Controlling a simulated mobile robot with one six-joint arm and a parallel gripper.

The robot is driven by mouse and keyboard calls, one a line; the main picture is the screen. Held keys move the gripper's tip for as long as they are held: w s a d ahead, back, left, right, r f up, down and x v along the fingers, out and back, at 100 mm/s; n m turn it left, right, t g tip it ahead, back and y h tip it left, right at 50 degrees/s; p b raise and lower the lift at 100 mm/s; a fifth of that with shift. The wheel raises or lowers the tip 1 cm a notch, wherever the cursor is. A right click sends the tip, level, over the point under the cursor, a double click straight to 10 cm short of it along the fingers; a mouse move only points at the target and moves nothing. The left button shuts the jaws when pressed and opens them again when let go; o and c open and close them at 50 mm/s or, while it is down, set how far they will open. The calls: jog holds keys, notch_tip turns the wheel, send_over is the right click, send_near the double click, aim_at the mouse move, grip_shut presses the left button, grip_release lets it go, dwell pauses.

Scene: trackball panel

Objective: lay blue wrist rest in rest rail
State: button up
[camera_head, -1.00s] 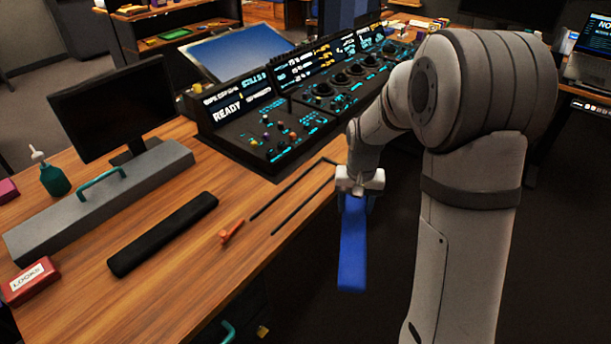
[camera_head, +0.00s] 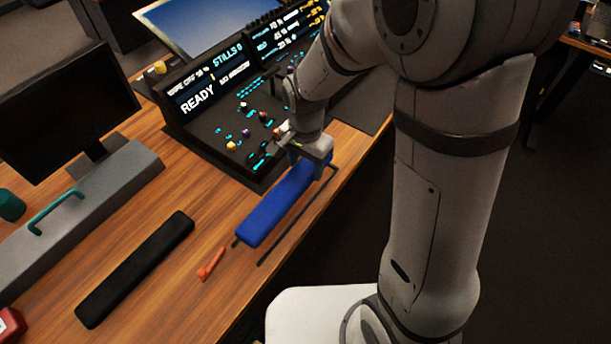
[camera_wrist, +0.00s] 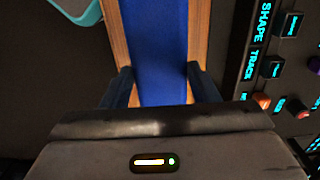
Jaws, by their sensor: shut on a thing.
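The blue wrist rest (camera_head: 272,212) is a long padded bar. My gripper (camera_head: 310,160) is shut on it near its far end, beside the control panel. In the head view the bar lies lengthwise along the rest rail (camera_head: 297,227), whose thin dark strips show at its near end and along its right side. I cannot tell whether it touches the desk or hovers just above it. In the wrist view the blue wrist rest (camera_wrist: 158,50) runs straight away between the two fingers, with wood on both sides. The part under my gripper is hidden.
The control panel (camera_head: 225,115) stands just behind and left of my gripper. A black bar (camera_head: 135,268) and an orange-red tool (camera_head: 211,263) lie to the left on the desk. A grey case with a green handle (camera_head: 85,205) is further left. The desk's right edge is close.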

jog(key=shift+f, duration=2.3)
jog(key=shift+s, duration=0.1)
jog(key=o, duration=1.2)
jog(key=shift+b, duration=0.3)
notch_tip(320, 180, up, 12)
jog(key=shift+d+r+p, duration=0.1)
jog(key=shift+r+p, duration=0.05)
jog(key=shift+p, duration=0.65)
jog(key=s+d+r+n, duration=0.2)
jog(key=s+d, duration=0.2)
jog(key=s+d+r+n+t, duration=0.1)
jog(key=s+d+r+n, duration=0.1)
jog(key=s+d+n, duration=0.1)
jog(key=s+d+r+n+t, duration=0.1)
jog(key=s+d+r+n, duration=0.1)
jog(key=s+d, duration=0.3)
jog(key=shift+d+r+n, duration=0.25)
jog(key=shift+d+n, duration=0.05)
jog(key=shift+d, duration=0.05)
